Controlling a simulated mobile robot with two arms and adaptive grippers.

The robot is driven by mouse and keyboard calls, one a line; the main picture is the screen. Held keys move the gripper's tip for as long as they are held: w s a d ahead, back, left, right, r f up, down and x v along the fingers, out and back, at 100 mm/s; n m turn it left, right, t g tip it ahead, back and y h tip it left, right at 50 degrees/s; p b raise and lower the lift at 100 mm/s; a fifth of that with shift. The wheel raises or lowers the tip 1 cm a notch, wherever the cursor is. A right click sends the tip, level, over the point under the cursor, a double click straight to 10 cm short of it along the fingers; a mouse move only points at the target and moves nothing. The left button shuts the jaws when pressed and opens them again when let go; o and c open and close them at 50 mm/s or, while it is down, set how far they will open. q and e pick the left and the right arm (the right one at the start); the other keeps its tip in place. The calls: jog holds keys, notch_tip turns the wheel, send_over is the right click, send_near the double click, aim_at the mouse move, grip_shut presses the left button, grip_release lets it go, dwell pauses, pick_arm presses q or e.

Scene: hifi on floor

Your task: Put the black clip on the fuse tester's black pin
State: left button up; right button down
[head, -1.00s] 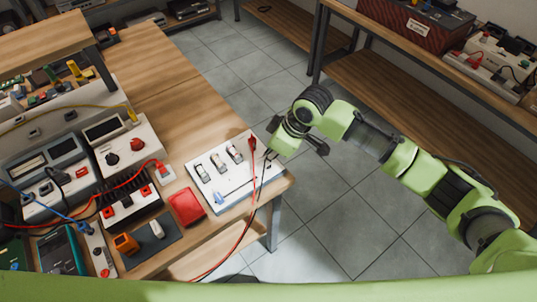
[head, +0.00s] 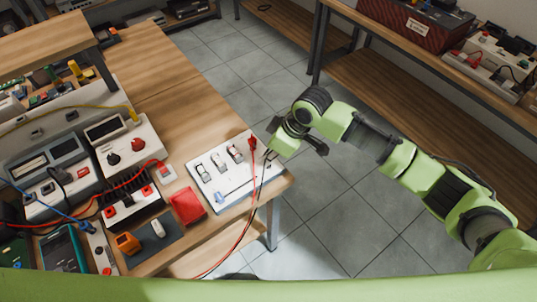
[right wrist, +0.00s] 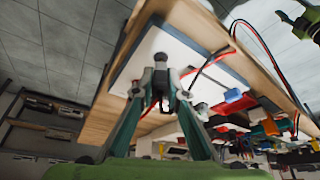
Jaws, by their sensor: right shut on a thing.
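The fuse tester (head: 232,185), a white board with three fuse holders and a blue part, lies at the table's front right corner. A red clip (head: 252,143) stands at its far right edge. My right gripper (head: 268,154) is at the board's right edge, beside the red clip. In the right wrist view its fingertips (right wrist: 161,88) are closed on the small black clip (right wrist: 160,82), against the white board. A thin black lead runs down from there. The black pin is hidden or too small to tell, so I cannot tell whether the clip touches it.
A red box (head: 187,207) lies left of the tester. Bench instruments (head: 128,146) with red and blue leads crowd the table's left. The red lead (head: 246,232) hangs over the front edge. Bare tabletop (head: 180,95) lies behind the tester; open floor is at right.

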jog(key=shift+f+b, duration=0.3)
jog(key=shift+f, duration=0.45)
dwell(0.6)
jog(key=c, duration=1.9)
grip_release()
jog(key=v, duration=1.2)
jog(key=shift+d, duration=0.1)
